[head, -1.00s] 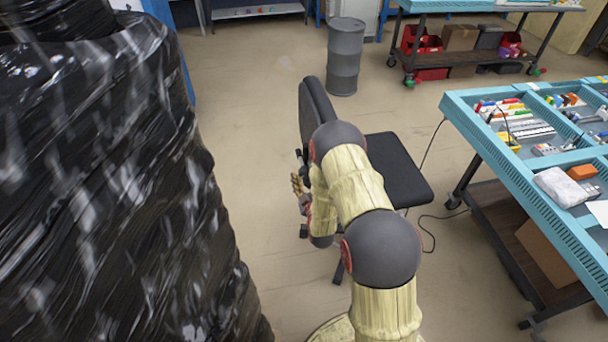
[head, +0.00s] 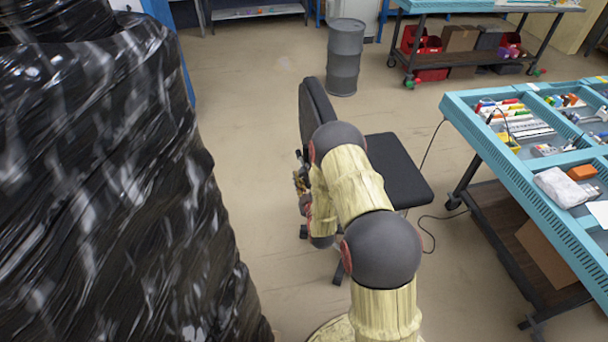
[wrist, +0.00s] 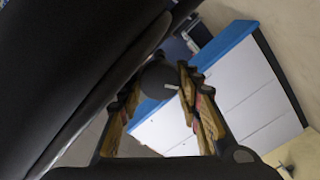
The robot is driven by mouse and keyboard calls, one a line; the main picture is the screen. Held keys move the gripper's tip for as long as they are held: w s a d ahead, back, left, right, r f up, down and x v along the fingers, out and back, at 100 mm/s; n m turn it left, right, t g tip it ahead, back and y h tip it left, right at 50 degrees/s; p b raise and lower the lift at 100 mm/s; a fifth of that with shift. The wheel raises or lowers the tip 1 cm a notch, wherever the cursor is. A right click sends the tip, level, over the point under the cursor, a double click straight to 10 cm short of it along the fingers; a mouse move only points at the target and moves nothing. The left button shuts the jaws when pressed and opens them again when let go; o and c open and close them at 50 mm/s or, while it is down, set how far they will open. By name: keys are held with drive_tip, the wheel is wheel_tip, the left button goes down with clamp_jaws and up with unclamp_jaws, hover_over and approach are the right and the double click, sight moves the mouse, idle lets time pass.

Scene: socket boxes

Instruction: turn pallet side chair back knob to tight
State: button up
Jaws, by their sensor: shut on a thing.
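The black office chair (head: 396,172) stands in the middle of the head view, its backrest (head: 319,104) upright on the left of the seat. My gripper (head: 300,184) is beside the chair back on the pallet side, partly hidden behind my own arm. In the wrist view, my gripper (wrist: 160,92) has its wood-coloured fingers on either side of the round black knob (wrist: 158,80), shut on it. A small light mark (wrist: 171,86) shows on the knob's right side. The dark chair back (wrist: 75,65) fills the left of the wrist view.
A pallet load wrapped in black film (head: 110,190) stands close on the left. A grey drum (head: 345,58) stands behind the chair. A blue workbench (head: 510,165) with small parts is on the right. A cable (head: 430,232) lies on the floor near the chair.

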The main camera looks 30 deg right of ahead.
drive_tip(key=shift+m, duration=0.3)
drive_tip(key=m+b, duration=0.3)
drive_tip(key=m, duration=0.2)
drive_tip(key=shift+d, duration=0.1)
drive_tip(key=m+b, duration=0.2)
drive_tip(key=m, duration=0.4)
drive_tip(key=shift+d+m, duration=0.1)
drive_tip(key=shift+m, duration=0.3)
drive_tip(key=m+b, duration=0.2)
drive_tip(key=m, duration=0.4)
drive_tip(key=shift+s+d+f+b, duration=0.1)
drive_tip(key=shift+d+b, duration=0.05)
drive_tip(key=shift+b, duration=0.15)
drive_tip(key=m+b, duration=0.1)
drive_tip(key=m, duration=0.4)
drive_tip(key=shift+m+b, duration=0.3)
drive_tip(key=shift+m, duration=0.1)
drive_tip(key=o, duration=1.2)
drive_tip(key=shift+c, duration=0.2)
